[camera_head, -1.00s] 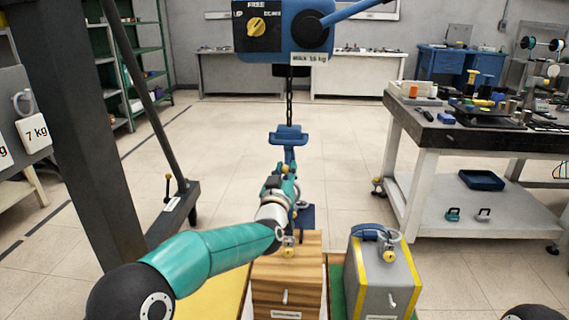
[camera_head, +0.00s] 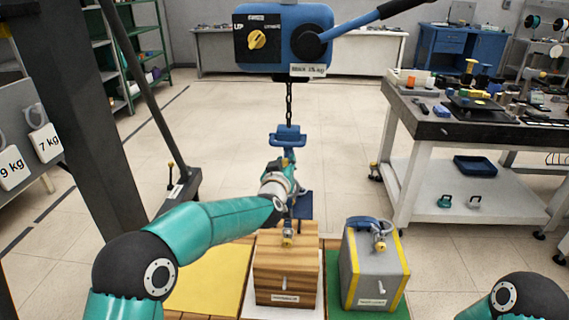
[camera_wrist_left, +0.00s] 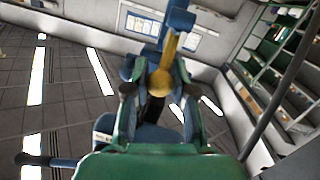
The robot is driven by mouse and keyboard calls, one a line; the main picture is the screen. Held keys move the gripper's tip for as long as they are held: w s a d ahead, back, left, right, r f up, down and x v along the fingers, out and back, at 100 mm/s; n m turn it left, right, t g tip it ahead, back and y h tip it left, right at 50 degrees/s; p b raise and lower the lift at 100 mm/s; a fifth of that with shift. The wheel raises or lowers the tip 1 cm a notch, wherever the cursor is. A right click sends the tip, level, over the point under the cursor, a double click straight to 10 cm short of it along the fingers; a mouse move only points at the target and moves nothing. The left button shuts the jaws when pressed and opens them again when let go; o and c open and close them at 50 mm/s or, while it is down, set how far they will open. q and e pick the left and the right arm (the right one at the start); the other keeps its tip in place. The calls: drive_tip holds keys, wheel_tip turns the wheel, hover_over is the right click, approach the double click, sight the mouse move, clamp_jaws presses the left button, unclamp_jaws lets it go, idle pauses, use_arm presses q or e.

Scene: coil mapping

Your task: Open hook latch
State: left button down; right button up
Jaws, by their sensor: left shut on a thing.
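The blue hook block (camera_head: 288,137) hangs on a dark chain below the blue hoist (camera_head: 283,38). My left gripper (camera_head: 284,168) is at the hook just under this block and hides much of it. In the left wrist view, a yellow, brass-coloured latch piece with a round knob (camera_wrist_left: 160,82) lies between the green fingers of the left gripper (camera_wrist_left: 155,100), which is shut on it. Blue hook parts (camera_wrist_left: 178,22) rise behind it. The latch is too small and covered to judge its angle in the head view. My right gripper is out of view.
A wooden crate (camera_head: 287,270) stands below the hook, and a grey crate with yellow edges (camera_head: 374,270) stands to its right on a green mat. A yellow mat (camera_head: 215,280) lies left. A workbench (camera_head: 470,125) stands at right. A dark post (camera_head: 75,110) rises at left.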

use_arm(q)
drive_tip(key=shift+w+a+r, duration=0.1)
drive_tip(key=shift+a+r, duration=0.1)
drive_tip(key=shift+r, duration=0.2)
drive_tip(key=c, duration=1.3)
unclamp_jaws()
drive_tip(key=o, duration=0.4)
drive_tip(key=shift+w+f, duration=0.1)
drive_tip(key=shift+f, duration=0.1)
drive_tip(key=shift+c, duration=0.2)
drive_tip(key=shift+d, duration=0.1)
drive_tip(key=shift+f, duration=0.1)
drive_tip(key=s+a+r, duration=0.1)
drive_tip(key=s, duration=1.1)
drive_tip(key=shift+a, duration=0.15)
drive_tip(key=shift+r, duration=0.1)
